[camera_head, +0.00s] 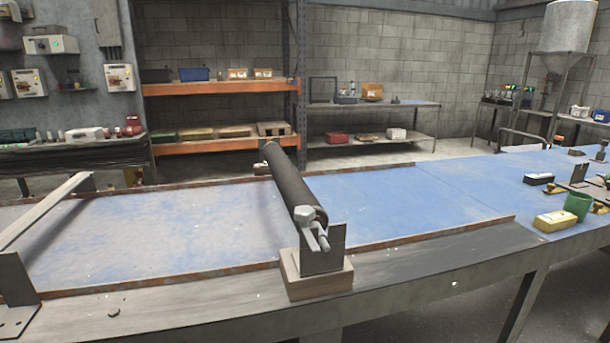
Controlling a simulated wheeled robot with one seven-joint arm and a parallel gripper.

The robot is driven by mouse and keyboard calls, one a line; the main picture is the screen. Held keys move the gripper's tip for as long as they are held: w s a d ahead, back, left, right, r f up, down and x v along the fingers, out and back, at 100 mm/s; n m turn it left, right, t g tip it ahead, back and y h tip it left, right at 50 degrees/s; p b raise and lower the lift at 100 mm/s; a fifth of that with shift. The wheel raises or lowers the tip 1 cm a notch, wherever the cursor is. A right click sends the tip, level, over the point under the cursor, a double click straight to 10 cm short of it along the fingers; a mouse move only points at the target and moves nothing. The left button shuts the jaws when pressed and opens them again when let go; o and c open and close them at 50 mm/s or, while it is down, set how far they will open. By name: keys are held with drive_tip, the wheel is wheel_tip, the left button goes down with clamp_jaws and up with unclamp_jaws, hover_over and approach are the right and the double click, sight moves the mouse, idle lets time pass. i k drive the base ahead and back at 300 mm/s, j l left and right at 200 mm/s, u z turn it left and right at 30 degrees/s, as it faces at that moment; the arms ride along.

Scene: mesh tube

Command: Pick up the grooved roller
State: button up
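A long dark roller (292,188) spans across the blue-topped table, running from the near edge toward the far edge. Its near end rests in a grey metal bracket (320,259) on a wooden block (317,282), with a bolt or knob (307,214) at that end. Its far end reaches a small block near the far rail. Grooves on the roller are too fine to make out from here. My gripper is not in view.
The blue tabletop (390,197) is edged by rusty rails (432,236). A pale crossbar (45,208) stands at left. At right are a green cup (578,205), a yellow box (555,220) and a black box (538,179). The blue surface on both sides of the roller is mostly clear.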

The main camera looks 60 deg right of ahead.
sight(295, 192)
drive_tip(key=k+l+u, duration=0.2)
drive_tip(key=k+l, duration=0.6)
drive_tip(key=k+l+u, duration=0.2)
drive_tip(key=k+l, duration=0.55)
drive_tip(key=k, duration=0.1)
